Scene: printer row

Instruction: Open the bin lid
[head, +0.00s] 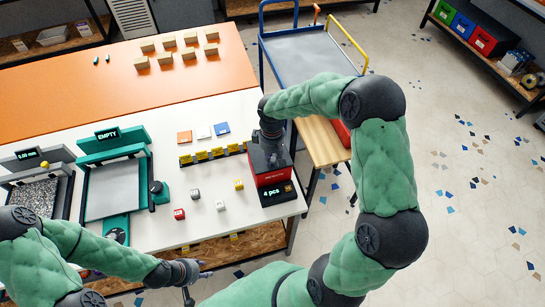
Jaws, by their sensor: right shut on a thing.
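The bin is a box with a red front and a dark top (268,180), with a "4 pcs" display, at the right edge of the white table. Its dark lid (262,158) is on top. My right gripper (271,136) points down from above and is shut at the lid; its fingertips and the part they hold are mostly hidden. I cannot tell whether the lid is raised at all. My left gripper (197,282) is at the table's front edge, with its fingers apart and empty, away from the bin.
Small cubes (221,205) lie left of the bin, and a yellow-and-black row (213,153) stands behind them. A green "EMPTY" printer (112,160) stands further left. A blue cart (300,47) is behind on the right. Open floor lies to the right.

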